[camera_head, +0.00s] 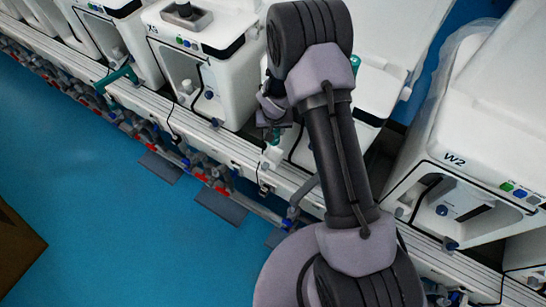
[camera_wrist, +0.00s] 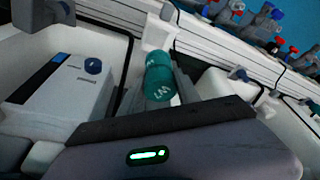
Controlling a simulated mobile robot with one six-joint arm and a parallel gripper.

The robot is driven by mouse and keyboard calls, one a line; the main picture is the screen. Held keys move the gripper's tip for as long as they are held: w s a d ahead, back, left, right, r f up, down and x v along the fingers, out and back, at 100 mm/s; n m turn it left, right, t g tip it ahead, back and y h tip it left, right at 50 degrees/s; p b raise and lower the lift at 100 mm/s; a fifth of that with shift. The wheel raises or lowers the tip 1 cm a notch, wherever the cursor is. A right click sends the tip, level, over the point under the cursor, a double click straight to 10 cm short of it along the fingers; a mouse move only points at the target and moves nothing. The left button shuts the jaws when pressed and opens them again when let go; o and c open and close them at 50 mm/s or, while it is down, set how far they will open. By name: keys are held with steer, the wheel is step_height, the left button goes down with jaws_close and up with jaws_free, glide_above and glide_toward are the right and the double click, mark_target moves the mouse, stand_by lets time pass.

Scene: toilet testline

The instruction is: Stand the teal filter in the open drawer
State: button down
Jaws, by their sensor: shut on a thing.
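The teal filter (camera_wrist: 160,78) is a short cylinder with pale lettering on its end. In the wrist view it sits between the fingers of my gripper (camera_wrist: 160,90), which is shut on it. In the head view my gripper (camera_head: 272,108) hangs in front of the row of white machines, over the rail, partly hidden by my arm. A small bit of teal (camera_head: 276,136) shows just below it. I cannot make out the open drawer for certain; my arm covers part of the machine fronts.
A pale rail (camera_head: 190,122) with hoses and fittings runs along the front. A white block with a blue knob (camera_wrist: 65,95) lies close by.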

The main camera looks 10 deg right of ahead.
step_height(320, 180, down, 12)
steer(key=b, duration=0.7)
steer(key=shift+a+r, duration=0.1)
steer(key=shift+r, duration=0.05)
steer(key=shift+r+p, duration=0.25)
steer(key=shift+p, duration=0.05)
steer(key=shift+f, duration=0.2)
steer(key=c, duration=0.9)
jaws_free()
steer(key=shift+o, duration=0.2)
